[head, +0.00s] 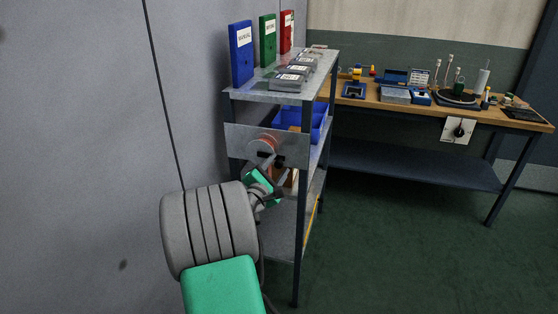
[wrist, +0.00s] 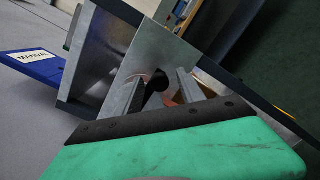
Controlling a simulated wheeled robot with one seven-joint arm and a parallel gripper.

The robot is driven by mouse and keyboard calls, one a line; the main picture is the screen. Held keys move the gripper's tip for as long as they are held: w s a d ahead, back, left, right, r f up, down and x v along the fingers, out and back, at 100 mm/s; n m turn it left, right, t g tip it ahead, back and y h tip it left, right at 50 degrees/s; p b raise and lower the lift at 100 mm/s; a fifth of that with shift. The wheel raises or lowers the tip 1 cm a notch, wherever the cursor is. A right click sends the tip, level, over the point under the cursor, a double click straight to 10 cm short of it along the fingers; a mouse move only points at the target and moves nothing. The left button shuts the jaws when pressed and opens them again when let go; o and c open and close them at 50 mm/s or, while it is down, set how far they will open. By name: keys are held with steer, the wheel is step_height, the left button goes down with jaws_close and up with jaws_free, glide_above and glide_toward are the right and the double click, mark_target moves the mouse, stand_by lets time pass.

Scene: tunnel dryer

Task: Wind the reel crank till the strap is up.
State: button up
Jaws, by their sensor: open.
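The reel (head: 262,146) is a grey disc with a reddish rim, mounted on a metal plate (head: 238,138) at the near end of the shelf unit. The plate also fills the middle of the wrist view (wrist: 150,52). A dark crank knob (wrist: 157,82) shows between the fingertips of my gripper (wrist: 160,92). My gripper (head: 277,164) is open, in front of the lower part of the reel. I cannot tell whether the fingers touch the knob. An orange patch behind the right finger may be reel or strap. My gripper and arm hide the strap's lower run.
Blue (head: 241,53), green (head: 267,40) and red (head: 286,32) manuals stand on the top shelf beside grey boxes. A blue bin (head: 318,120) is on the shelf below. A wall is close at left. A workbench (head: 420,108) stands behind right; the green floor is clear.

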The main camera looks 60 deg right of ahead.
steer(key=shift+w+d, duration=0.1)
steer(key=shift+d, duration=0.8)
jaws_close()
steer(key=shift+f, duration=0.1)
stand_by(0.6)
